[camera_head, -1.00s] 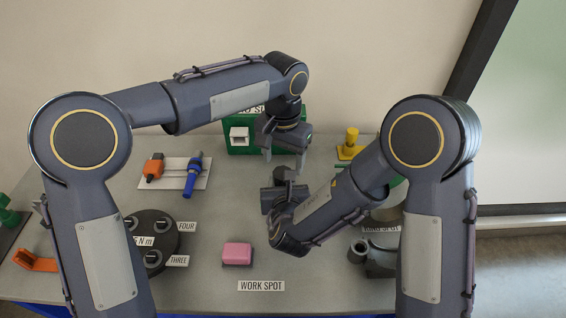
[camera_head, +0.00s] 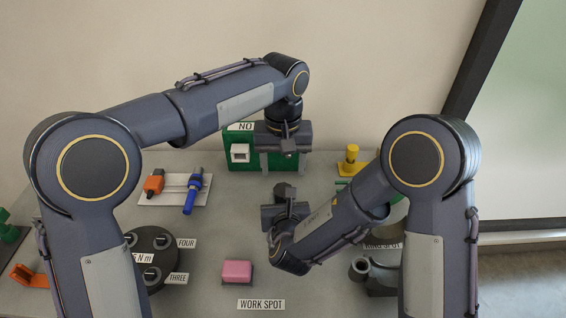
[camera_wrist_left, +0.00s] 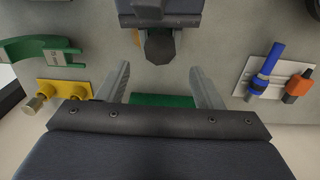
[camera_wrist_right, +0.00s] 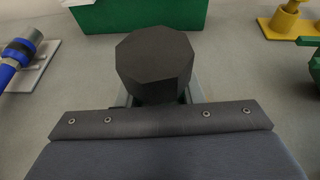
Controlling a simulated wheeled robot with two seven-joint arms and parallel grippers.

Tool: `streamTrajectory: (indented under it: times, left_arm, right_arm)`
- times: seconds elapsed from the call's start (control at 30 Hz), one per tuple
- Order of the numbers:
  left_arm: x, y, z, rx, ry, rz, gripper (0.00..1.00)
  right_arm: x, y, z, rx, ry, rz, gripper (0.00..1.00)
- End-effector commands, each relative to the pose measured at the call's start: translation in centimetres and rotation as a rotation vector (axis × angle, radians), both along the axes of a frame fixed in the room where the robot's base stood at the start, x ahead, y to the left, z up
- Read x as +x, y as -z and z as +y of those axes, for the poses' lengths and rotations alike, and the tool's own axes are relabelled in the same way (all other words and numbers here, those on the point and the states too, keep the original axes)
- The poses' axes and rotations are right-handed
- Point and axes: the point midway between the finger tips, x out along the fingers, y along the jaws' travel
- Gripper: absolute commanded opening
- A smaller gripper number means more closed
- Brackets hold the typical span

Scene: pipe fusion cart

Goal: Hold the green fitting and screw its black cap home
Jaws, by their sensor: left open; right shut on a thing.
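A black octagonal cap (camera_wrist_right: 155,62) sits between the fingers of my right gripper (camera_head: 284,205), which is shut on it or on the part under it. The cap also shows in the left wrist view (camera_wrist_left: 160,46). My left gripper (camera_head: 284,165) is open and empty, fingers pointing down, beyond the right gripper in the head view. In the left wrist view its fingers (camera_wrist_left: 160,75) are spread, with the cap ahead of them and apart.
A green box (camera_head: 245,163) stands behind my left gripper. A pink block (camera_head: 237,272) lies in front. A yellow fitting (camera_head: 351,163) and grey holder (camera_head: 372,280) are at right.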

Motion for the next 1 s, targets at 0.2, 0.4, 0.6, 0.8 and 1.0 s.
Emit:
streamTrajectory:
  times: [0.2, 0.4, 0.6, 0.8, 1.0]
  left_arm:
    - [-0.1, 2.8, 0.1, 0.003, 0.001, 0.005, 0.60]
    - [-0.1, 5.8, 0.0, 0.003, 0.003, 0.004, 0.60]
    - [0.0, 7.5, 0.0, 0.001, 0.001, 0.002, 0.60]
    - [0.0, 7.8, 0.0, 0.000, 0.001, 0.001, 0.60]
    - [0.0, 7.8, 0.0, 0.001, 0.002, 0.001, 0.52]
  right_arm:
    - [0.0, 0.0, 0.0, 0.000, 0.000, -0.001, 0.00]
    - [0.0, 0.0, 0.0, 0.000, 0.000, -0.001, 0.00]
    - [0.0, 0.0, 0.0, 0.000, 0.000, -0.001, 0.00]
    - [0.0, 0.0, 0.0, 0.000, 0.000, -0.001, 0.00]
    - [0.0, 0.0, 0.0, 0.000, 0.000, -0.001, 0.00]
